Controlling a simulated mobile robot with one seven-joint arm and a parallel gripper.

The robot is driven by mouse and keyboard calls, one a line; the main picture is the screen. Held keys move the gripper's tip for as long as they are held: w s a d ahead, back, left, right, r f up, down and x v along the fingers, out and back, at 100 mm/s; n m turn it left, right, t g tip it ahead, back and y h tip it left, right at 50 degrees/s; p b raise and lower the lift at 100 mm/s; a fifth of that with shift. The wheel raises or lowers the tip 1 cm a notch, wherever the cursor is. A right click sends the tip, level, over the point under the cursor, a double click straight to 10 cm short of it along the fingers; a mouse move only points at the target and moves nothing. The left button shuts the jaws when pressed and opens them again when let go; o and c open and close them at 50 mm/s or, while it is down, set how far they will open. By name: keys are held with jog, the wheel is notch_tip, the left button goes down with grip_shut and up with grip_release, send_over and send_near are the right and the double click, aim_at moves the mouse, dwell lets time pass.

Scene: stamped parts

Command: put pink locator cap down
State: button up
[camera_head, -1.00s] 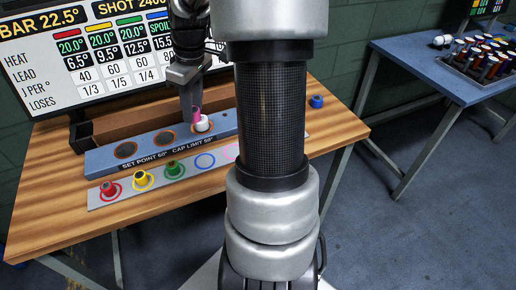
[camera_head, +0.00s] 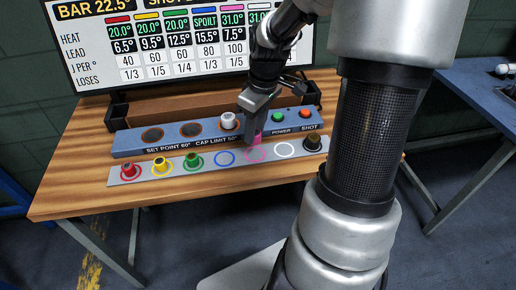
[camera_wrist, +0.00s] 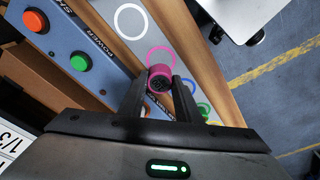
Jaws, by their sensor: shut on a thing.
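My gripper (camera_head: 256,128) is shut on the pink locator cap (camera_head: 257,137) and holds it upright over the grey strip, at the pink ring (camera_head: 257,154). In the wrist view the pink cap (camera_wrist: 160,77) sits between the fingertips, with the pink ring (camera_wrist: 160,48) partly showing beyond it. I cannot tell whether the cap touches the strip (camera_head: 240,165). The blue ring (camera_head: 224,158) and the white ring (camera_head: 285,149) on either side are empty.
Red (camera_head: 127,171), yellow (camera_head: 160,164), green (camera_head: 192,160) and black (camera_head: 313,142) caps stand on the strip. Behind it, the blue bar (camera_head: 130,143) carries a white cap (camera_head: 228,121), a green button (camera_head: 278,117) and an orange-red button (camera_head: 303,115).

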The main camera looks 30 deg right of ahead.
jog(key=shift+f+b, duration=0.75)
jog(key=shift+f, duration=1.9)
jog(key=shift+f, duration=0.1)
jog(key=shift+f, duration=0.15)
jog(key=o, duration=1.2)
notch_tip(320, 180, up, 12)
jog(key=s+p, duration=0.1)
jog(key=p, duration=0.3)
jog(key=shift+s+d, duration=0.3)
jog(key=shift+d, duration=0.15)
